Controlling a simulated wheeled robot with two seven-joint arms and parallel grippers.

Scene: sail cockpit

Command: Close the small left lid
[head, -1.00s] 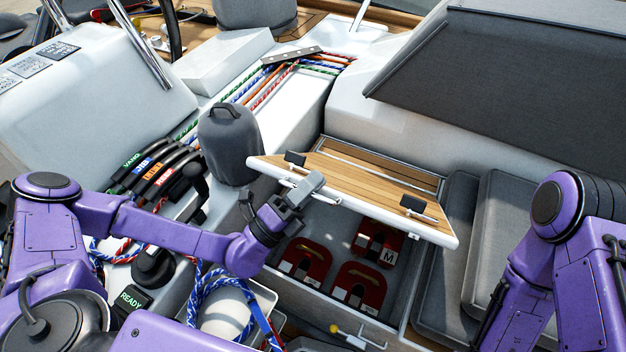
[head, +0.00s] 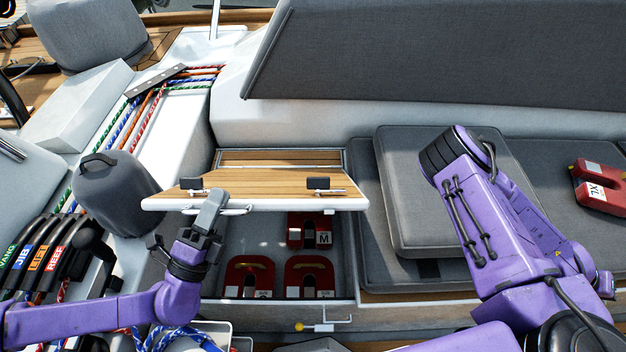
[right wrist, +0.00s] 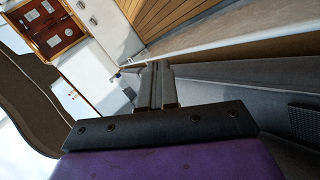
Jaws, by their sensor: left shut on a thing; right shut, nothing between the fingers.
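The small left lid (head: 265,186) is a teak-topped panel with a white edge and two black latches. It stands partly open, tilted over a locker (head: 335,240). My left gripper (head: 212,208) is shut at the lid's white front edge, on the rail-like handle (head: 232,211) near its left end. The gripper hides part of that handle. My right gripper's fingers (right wrist: 157,75) are shut and empty in the right wrist view, away from the lid. In the head view my right arm stands over the seat at right, and its fingers do not show.
Several red life vests (head: 308,270) lie inside the locker under the lid. Grey cushions (head: 400,200) are right of it, with another red vest (head: 600,187) farther right. A grey-covered winch (head: 115,190) and labelled clutches (head: 38,255) stand at left, close to my left arm.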

